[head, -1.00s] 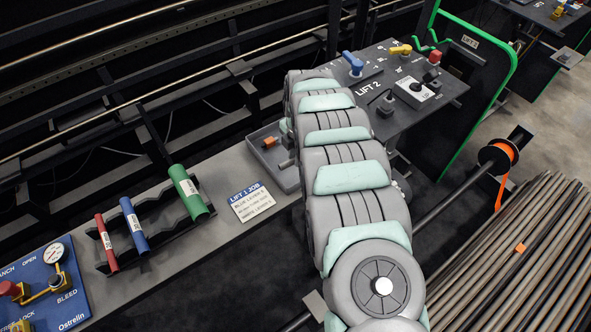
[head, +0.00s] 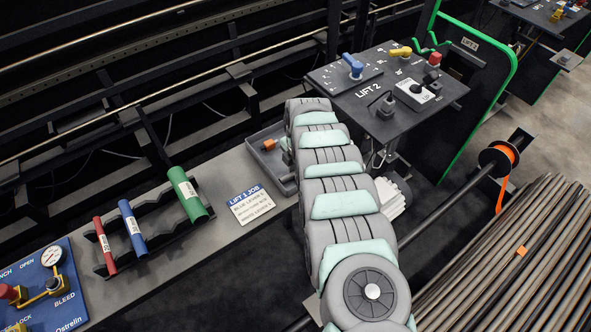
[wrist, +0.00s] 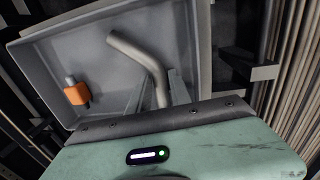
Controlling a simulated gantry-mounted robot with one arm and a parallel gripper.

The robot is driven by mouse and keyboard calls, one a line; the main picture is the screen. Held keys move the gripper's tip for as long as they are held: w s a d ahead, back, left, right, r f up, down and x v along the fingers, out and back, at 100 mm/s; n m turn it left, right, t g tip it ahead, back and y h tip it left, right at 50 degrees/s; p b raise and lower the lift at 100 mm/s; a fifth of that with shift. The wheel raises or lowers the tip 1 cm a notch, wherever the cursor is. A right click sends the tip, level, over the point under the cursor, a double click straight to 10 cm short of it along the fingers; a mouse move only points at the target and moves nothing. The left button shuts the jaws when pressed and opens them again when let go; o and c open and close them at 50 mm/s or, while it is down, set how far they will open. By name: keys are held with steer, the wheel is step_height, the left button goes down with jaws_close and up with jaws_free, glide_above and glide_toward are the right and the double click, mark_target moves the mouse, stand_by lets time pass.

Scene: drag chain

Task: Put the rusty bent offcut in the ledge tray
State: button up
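The bent offcut (wrist: 146,58) is a dull grey-tan bar with one bend, seen in the wrist view over the grey ledge tray (wrist: 55,47). Its lower stretch passes between the two fingers of my gripper (wrist: 159,78). I cannot tell whether the fingers press on it, or whether it touches the tray floor. No clear rust colour shows. In the head view the tray (head: 283,182) sits on the ledge, partly hidden by my arm. My gripper is over its right part there, and the offcut is not clearly visible.
An orange-and-grey piece (wrist: 77,92) lies in the tray's left part. The job card (head: 250,204) and a rack with green (head: 188,195), blue (head: 133,229) and red (head: 105,244) tubes are left of the tray. The Lift 2 panel (head: 365,92) stands right behind it.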

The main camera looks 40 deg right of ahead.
steer(key=o, duration=0.3)
steer(key=r, duration=0.4)
steer(key=s+r+p, duration=0.1)
steer(key=r, duration=0.3)
steer(key=r+p, duration=0.1)
steer(key=r, duration=0.3)
steer(key=shift+s+r, duration=0.15)
stand_by(1.4)
